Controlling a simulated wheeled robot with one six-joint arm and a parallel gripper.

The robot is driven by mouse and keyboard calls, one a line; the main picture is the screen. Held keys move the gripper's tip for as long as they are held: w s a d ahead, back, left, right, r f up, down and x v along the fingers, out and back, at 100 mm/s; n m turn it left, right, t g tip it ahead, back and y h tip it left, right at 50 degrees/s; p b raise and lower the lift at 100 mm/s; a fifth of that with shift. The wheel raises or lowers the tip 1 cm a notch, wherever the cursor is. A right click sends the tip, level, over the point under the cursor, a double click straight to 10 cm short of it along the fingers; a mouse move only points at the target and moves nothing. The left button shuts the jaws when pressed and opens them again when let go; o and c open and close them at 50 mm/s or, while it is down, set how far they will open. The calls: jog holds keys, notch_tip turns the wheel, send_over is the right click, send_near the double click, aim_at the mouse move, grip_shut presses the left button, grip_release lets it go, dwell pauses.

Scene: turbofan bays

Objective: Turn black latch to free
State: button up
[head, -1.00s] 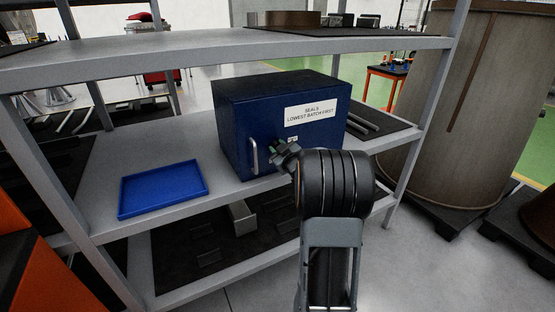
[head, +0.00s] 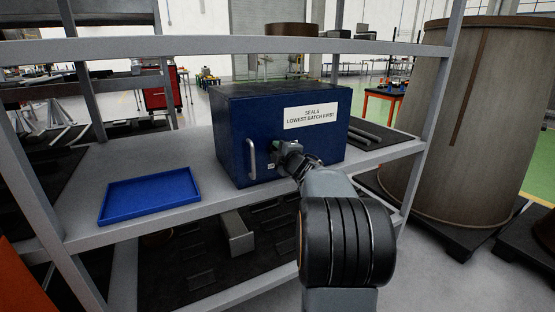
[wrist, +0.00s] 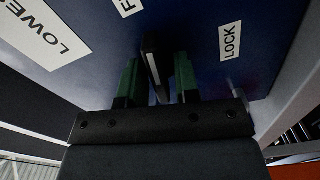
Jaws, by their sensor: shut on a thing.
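A dark blue box (head: 235,135), labelled "SEALS LOWEST BATCH FIRST", stands on the middle shelf with a pale vertical handle (head: 250,158) on its front. My gripper (head: 283,154) is at the box front, right of the handle, and hides the latch in the head view. In the wrist view the black latch (wrist: 153,62) stands between the green fingers of my gripper (wrist: 157,80), which is shut on it. A white "LOCK" label (wrist: 230,41) lies right of the latch. A cut-off label starting with "F" (wrist: 127,6) lies to its upper left.
A blue tray (head: 150,196) lies empty on the shelf left of the box. The upper shelf (head: 200,46) runs above the box. A shelf post (head: 432,130) and a large brown cylinder (head: 435,165) stand to the right.

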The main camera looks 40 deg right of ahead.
jog(key=shift+n+b, duration=0.75)
jog(key=shift+n, duration=0.35)
jog(key=o, duration=0.6)
jog(key=s+a+p, duration=0.1)
jog(key=s+a, duration=0.1)
jog(key=s, duration=1.1)
jog(key=shift+s+p, duration=0.35)
jog(key=shift+p, duration=0.05)
jog(key=shift+r, duration=0.15)
